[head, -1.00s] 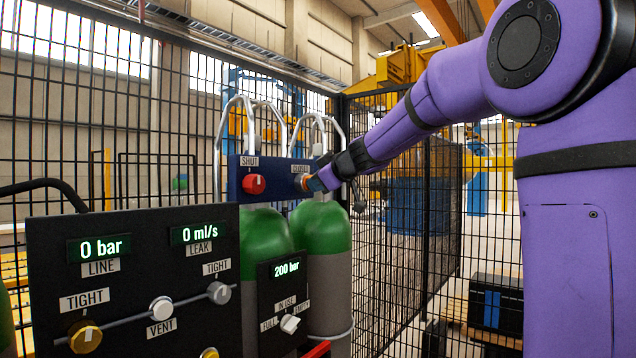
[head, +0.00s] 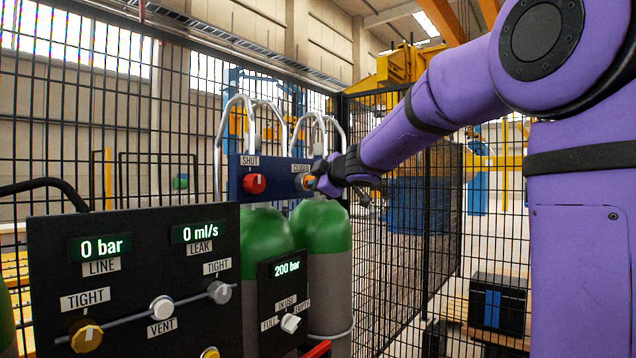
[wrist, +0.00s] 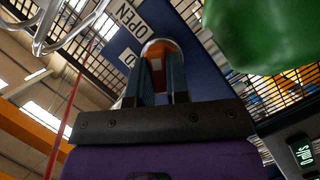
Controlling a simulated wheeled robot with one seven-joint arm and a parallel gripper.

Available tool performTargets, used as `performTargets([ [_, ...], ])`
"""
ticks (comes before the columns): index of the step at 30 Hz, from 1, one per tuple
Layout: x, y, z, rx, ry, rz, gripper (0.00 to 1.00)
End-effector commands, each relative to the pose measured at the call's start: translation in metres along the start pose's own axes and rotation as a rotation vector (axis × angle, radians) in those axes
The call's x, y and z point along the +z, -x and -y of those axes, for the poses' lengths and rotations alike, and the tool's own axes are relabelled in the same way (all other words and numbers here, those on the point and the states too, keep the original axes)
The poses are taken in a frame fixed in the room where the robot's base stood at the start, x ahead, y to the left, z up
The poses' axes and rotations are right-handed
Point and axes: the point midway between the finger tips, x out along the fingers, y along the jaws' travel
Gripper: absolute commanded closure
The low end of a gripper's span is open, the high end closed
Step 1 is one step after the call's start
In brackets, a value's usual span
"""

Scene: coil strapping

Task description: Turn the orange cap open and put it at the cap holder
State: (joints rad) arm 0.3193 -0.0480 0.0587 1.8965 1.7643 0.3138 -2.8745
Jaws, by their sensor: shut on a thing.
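The orange cap (wrist: 157,62) sits between my two fingers in the wrist view, at the blue panel (wrist: 112,72). In the head view only a small bit of the orange cap (head: 309,183) shows, at the right end of the blue panel (head: 236,182). My gripper (wrist: 160,78) is shut on the cap; in the head view my gripper (head: 317,184) reaches it from the right. An OPEN label (wrist: 125,14) shows beside the cap in the wrist view. I cannot pick out the cap holder.
A red knob (head: 254,184) under a SHUT label is left of the cap. Green-topped cylinders (head: 322,226) stand below the panel. A dark gauge board (head: 130,285) with valve knobs is at the front left. Black mesh fencing (head: 435,220) stands behind and to the right.

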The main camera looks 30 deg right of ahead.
Motion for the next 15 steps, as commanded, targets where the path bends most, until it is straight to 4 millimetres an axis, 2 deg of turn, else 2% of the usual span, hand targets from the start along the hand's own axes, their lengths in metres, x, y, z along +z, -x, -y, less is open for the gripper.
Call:
performTargets([
  [12, 0.0001, 0.0, 0.0004, 0.017, 0.043, 0.001, 1.0],
  [13, 0.0001, 0.0, 0.0004, 0.017, 0.043, 0.001, 0.77],
  [15, 0.0, 0.0, 0.0004, 0.016, 0.042, 0.001, 0.61],
])
